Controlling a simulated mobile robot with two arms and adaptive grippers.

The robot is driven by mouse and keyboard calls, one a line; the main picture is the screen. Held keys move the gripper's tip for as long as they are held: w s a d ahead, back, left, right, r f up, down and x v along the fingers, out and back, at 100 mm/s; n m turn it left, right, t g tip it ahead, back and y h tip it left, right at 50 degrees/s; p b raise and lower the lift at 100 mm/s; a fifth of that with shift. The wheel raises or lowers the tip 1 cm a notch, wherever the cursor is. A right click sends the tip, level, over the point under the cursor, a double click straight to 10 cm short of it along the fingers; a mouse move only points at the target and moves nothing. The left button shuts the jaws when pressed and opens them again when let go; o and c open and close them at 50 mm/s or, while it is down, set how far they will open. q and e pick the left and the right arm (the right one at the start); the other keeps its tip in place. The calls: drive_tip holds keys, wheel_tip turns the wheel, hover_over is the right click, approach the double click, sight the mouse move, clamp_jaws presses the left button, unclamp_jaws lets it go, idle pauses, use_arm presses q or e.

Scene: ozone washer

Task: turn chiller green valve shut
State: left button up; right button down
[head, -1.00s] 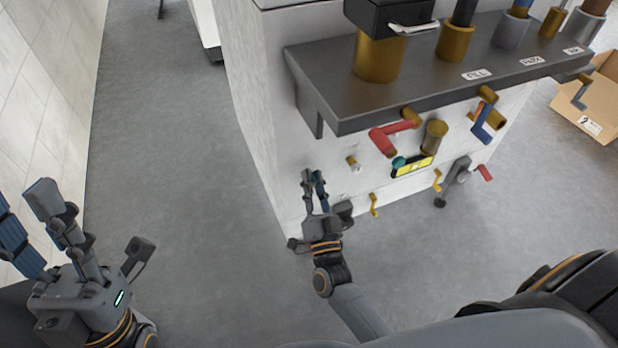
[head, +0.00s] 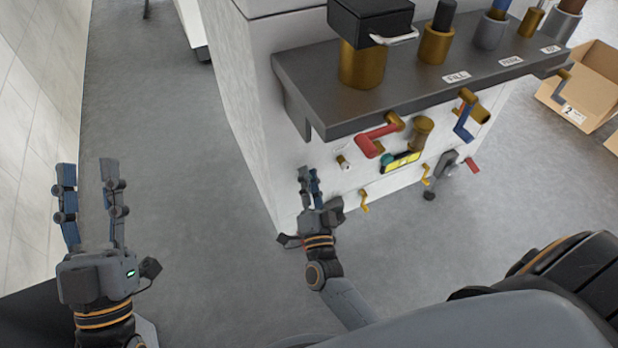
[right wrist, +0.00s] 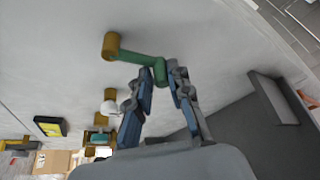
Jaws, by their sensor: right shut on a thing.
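The green valve handle (right wrist: 140,59) shows in the right wrist view, reaching from a brass fitting (right wrist: 110,45) on the white machine wall to a bent end between my right fingers. My right gripper (right wrist: 162,76) is shut on that end. In the head view my right gripper (head: 308,174) is at the lower left of the machine's front, and it mostly hides the handle there. My left gripper (head: 88,168) is open and empty, fingers up, over the floor at the left, well away from the machine.
A grey shelf (head: 400,90) with brass fittings juts out above my right gripper. A red handle (head: 378,138), a blue handle (head: 463,124) and a yellow label (head: 402,162) are to its right. A cardboard box (head: 580,92) stands far right. The grey floor (head: 180,180) at left is clear.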

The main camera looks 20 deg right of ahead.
drive_tip(key=shift+a+f, duration=0.15)
drive_tip(key=shift+f, duration=0.05)
drive_tip(key=c, duration=1.3)
unclamp_jaws()
drive_tip(key=shift+r, duration=0.1)
drive_tip(key=v, duration=1.2)
